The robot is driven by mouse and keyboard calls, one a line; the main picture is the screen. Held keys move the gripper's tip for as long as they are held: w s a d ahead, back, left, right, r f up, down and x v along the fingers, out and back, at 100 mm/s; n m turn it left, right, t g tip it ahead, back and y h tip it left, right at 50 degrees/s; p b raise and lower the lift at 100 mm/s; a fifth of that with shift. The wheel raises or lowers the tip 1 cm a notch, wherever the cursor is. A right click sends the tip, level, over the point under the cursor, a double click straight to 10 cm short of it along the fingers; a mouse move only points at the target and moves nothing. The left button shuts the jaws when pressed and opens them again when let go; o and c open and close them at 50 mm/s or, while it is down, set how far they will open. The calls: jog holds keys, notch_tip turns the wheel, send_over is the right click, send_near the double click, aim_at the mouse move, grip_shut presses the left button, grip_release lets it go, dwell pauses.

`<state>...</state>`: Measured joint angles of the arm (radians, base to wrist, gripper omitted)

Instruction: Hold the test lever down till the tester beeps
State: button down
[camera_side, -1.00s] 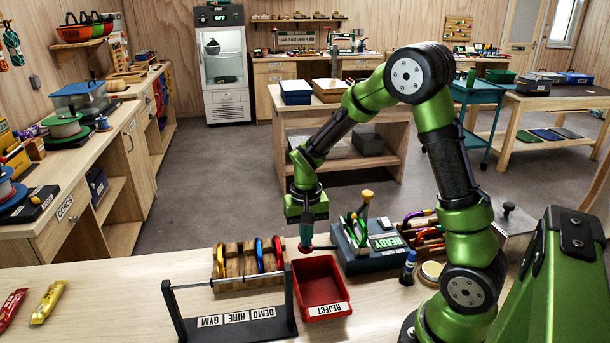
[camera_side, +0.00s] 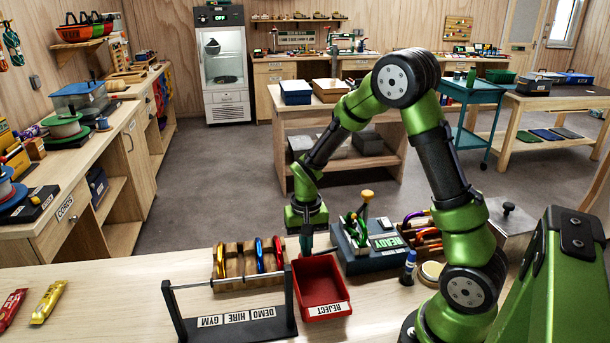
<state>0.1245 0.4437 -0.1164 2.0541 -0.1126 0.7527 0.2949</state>
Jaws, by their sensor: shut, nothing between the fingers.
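The tester (camera_side: 372,258) is a dark grey-teal box on the bench, right of the red tray. Its label or display reads READY. The lever, with a yellow knob (camera_side: 367,196), stands up from its top. Green hardware (camera_side: 352,229) sits at the tester's left part; its details are too small to tell. My gripper (camera_side: 306,250) points down, shut and empty, at the back edge of the red tray. It is left of the tester and apart from the lever. The tray's rim partly hides the fingertips.
The red REJECT tray (camera_side: 321,309) stands left of the tester. A wooden rack (camera_side: 229,284) holds several coloured carabiners. A bar stand (camera_side: 240,326) is in front of it. A blue marker (camera_side: 408,267), a round tin (camera_side: 431,272) and a crate of gear (camera_side: 420,235) are to the right.

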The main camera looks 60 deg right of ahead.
dwell(0.3)
notch_tip(320, 180, up, 10)
jog(key=shift+f, duration=0.2)
dwell(0.6)
jog(key=s+a+r+n+t+y, duration=0.2)
jog(key=s+a+r+n+t, duration=0.3)
jog(key=s+a+r, duration=0.6)
jog(key=shift+s+a+r+t, duration=0.25)
jog(key=shift+s+r+t, duration=0.45)
jog(key=shift+t, duration=0.4)
jog(key=c, duration=1.8)
grip_release()
jog(key=shift+w, duration=0.15)
